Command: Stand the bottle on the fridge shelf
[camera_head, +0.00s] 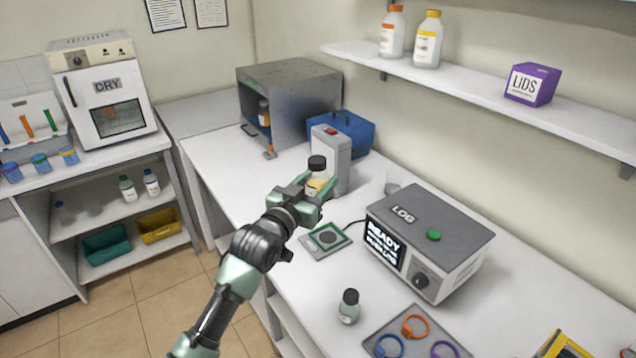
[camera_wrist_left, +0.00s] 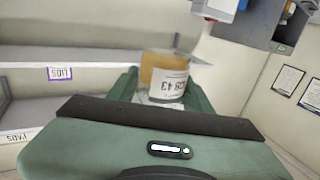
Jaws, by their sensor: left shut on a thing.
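My left gripper (camera_head: 318,196) is shut on a bottle (camera_head: 317,180) with a black cap, amber contents and a pale label. The bottle is held upright above the bench, in front of a grey upright device. In the left wrist view the bottle (camera_wrist_left: 168,80) sits between the green fingers, its printed label facing the camera. A grey metal cabinet (camera_head: 300,98), apparently the fridge, stands at the back of the bench with its front open. An amber bottle (camera_head: 264,113) stands inside it. The cabinet's shelf surface is mostly hidden. My right gripper is not in view.
The grey device (camera_head: 331,146) and a blue case (camera_head: 352,133) stand right of the cabinet. A green-edged pad (camera_head: 326,240), a LOG box (camera_head: 430,240) and a small capped bottle (camera_head: 349,307) are nearer. The bench's left part (camera_head: 215,155) is clear.

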